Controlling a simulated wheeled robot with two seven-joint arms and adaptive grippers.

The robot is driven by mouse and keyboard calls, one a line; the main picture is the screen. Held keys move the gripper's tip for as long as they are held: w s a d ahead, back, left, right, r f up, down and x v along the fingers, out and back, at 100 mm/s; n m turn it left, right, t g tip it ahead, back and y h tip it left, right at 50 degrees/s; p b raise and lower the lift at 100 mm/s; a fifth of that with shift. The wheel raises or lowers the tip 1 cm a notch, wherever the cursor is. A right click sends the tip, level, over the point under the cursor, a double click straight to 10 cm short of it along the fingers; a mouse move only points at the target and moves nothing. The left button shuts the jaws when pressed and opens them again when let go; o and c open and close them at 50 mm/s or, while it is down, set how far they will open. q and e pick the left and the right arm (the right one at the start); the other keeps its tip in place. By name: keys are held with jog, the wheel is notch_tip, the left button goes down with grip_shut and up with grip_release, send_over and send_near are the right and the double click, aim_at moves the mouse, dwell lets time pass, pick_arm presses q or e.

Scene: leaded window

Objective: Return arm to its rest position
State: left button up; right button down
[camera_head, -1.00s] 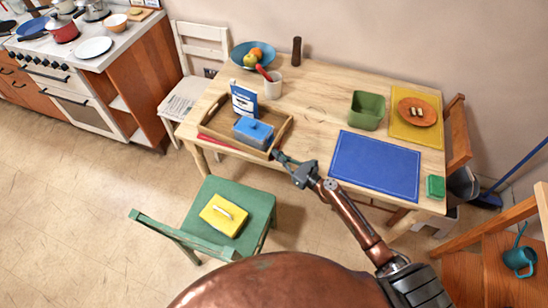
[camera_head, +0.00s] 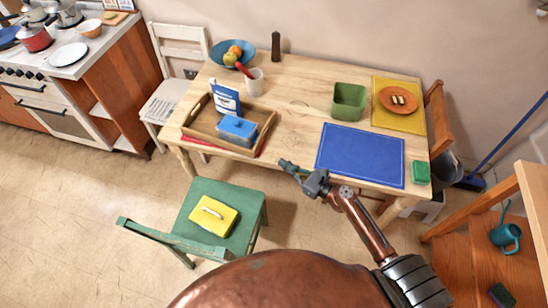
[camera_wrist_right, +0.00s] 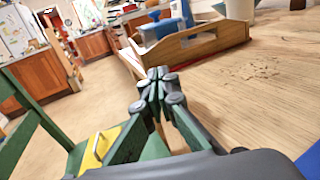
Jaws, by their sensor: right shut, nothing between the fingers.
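My right gripper (camera_head: 285,167) is shut and empty in the head view. It is off the front edge of the wooden table (camera_head: 290,85), between the wooden tray (camera_head: 190,122) and the blue mat (camera_head: 361,155). In the right wrist view its fingers (camera_wrist_right: 158,78) are together with nothing between them. The green chair (camera_wrist_right: 28,100) stands to the left there, and the tray (camera_wrist_right: 190,45) lies beyond the fingertips. My copper right arm (camera_head: 362,225) reaches up from the lower right in the head view. My left gripper is not in view.
The tray holds a blue butter dish (camera_head: 237,130) and a blue-white box (camera_head: 225,98). A yellow lidded box (camera_head: 214,216) sits on the green chair (camera_head: 190,200) at the lower left. A green bin (camera_head: 349,101) and a green sponge (camera_head: 421,172) are on the table. Floor is free below the gripper.

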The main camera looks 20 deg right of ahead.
jog(key=shift+v, duration=1.65)
